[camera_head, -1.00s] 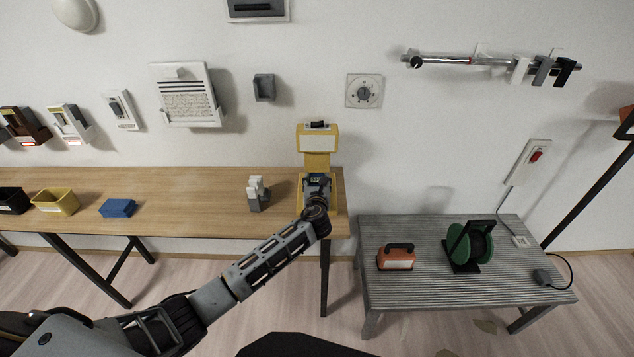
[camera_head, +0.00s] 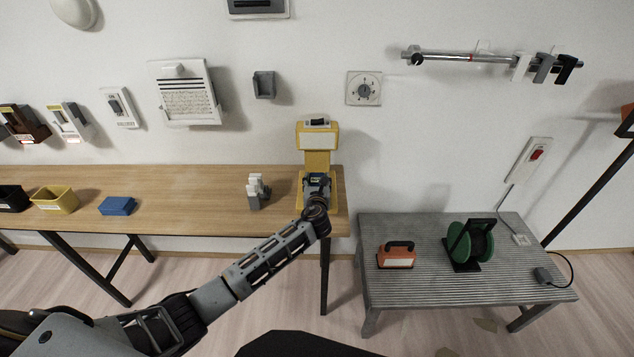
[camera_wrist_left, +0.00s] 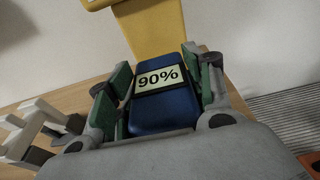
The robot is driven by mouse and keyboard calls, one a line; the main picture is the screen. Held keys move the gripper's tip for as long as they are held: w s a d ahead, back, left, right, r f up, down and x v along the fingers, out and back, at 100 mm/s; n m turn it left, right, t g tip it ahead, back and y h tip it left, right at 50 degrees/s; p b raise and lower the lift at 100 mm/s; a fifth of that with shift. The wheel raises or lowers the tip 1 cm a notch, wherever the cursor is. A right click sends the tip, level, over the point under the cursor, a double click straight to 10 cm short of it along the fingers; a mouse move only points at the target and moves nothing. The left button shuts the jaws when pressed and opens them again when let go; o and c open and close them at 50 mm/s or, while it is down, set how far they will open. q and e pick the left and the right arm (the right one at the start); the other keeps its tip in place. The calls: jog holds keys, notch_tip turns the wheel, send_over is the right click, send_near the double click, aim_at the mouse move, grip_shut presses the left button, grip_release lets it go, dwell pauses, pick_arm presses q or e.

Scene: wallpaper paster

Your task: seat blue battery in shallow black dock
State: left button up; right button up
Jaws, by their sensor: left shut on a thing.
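The blue battery (camera_wrist_left: 165,108) shows in the left wrist view with a pale label reading 90%. My left gripper (camera_wrist_left: 162,88) is shut on it, with green finger pads on both sides. In the head view my left gripper (camera_head: 317,182) is at the foot of a yellow stand (camera_head: 317,160), above the right end of the wooden table. The yellow stand rises just beyond the battery in the wrist view (camera_wrist_left: 155,28). I cannot make out a shallow black dock; whatever lies under the battery is hidden. My right gripper is not in view.
A grey-white holder (camera_head: 256,194) stands left of the stand on the wooden table (camera_head: 200,200). A blue block (camera_head: 117,206) and a yellow bin (camera_head: 54,199) are farther left. A grey slatted bench (camera_head: 430,290) at right holds an orange box (camera_head: 396,257) and a green reel (camera_head: 468,246).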

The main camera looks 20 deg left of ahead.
pick_arm(q)
jog(key=shift+f, duration=0.15)
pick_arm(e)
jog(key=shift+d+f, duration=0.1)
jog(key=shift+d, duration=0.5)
pick_arm(q)
jog(key=shift+f, duration=0.1)
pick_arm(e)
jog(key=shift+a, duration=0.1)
pick_arm(q)
jog(key=shift+f+b, duration=0.3)
jog(key=shift+b, duration=0.05)
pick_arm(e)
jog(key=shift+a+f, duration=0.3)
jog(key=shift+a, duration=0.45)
pick_arm(q)
jog(key=shift+f, duration=0.25)
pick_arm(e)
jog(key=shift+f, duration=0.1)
